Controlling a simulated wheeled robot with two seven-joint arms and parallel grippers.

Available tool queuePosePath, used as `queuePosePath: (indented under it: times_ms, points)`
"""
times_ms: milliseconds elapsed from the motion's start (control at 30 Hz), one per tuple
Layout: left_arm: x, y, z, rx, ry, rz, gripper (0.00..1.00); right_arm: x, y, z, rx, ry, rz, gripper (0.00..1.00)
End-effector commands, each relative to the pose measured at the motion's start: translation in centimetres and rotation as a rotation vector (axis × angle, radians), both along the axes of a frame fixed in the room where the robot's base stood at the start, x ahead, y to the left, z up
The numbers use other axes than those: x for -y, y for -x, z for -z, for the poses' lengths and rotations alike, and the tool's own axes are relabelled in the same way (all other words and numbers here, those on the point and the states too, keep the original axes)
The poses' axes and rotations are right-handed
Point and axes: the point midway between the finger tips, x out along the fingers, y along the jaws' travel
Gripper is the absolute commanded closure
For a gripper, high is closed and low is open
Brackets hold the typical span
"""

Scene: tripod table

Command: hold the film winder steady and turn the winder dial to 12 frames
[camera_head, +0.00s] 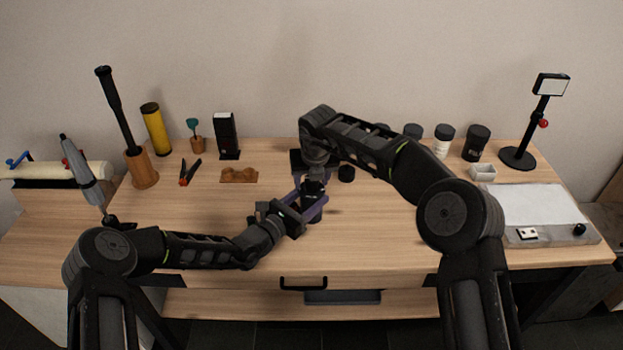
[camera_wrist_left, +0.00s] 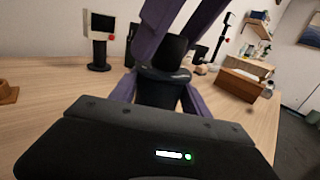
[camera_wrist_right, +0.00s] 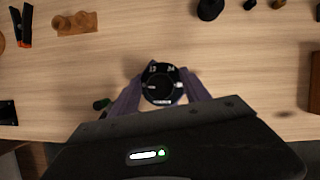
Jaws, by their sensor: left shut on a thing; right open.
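The film winder (camera_wrist_left: 157,92) is a dark upright body on the table. My left gripper (camera_head: 308,206) is shut on it, with a purple finger on each side in the left wrist view. The round black winder dial (camera_wrist_right: 162,86) is on top, with small white markings around its face; "12" seems to be at the upper left. I cannot tell its setting. My right gripper (camera_wrist_right: 160,92) comes down from above, open, with its purple fingers on either side of the dial. Contact with the dial is unclear. In the head view the arms and grippers hide most of the winder.
Behind the grippers lie a dark block (camera_head: 297,160) and a small black cap (camera_head: 346,173). A wooden rest (camera_head: 239,175) and red-handled pliers (camera_head: 184,176) lie to the left. Black canisters (camera_head: 477,142) and a white light panel (camera_head: 530,203) are to the right. The front middle is clear.

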Motion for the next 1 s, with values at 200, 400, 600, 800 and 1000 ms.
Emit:
queuePosePath:
  times_ms: [200,400,600,800,1000]
  points:
    - [0.0,0.0,0.02,0.0,0.0,0.0,0.99,0.01,0.01,-0.02,0.0,0.0,0.0,0.49]
    - [0.0,0.0,0.02,0.0,0.0,0.0,0.99,0.01,0.01,-0.04,0.0,0.0,0.0,0.66]
    - [0.0,0.0,0.02,0.0,0.0,0.0,0.99,0.02,0.02,-0.05,0.0,0.0,0.0,0.82]
    - [-0.01,0.0,0.02,0.0,0.0,0.0,0.99,0.02,0.02,-0.05,0.0,0.001,0.0,0.98]
    - [-0.01,0.0,0.02,0.0,0.0,0.0,0.99,0.03,0.01,-0.05,0.0,0.001,0.001,1.0]
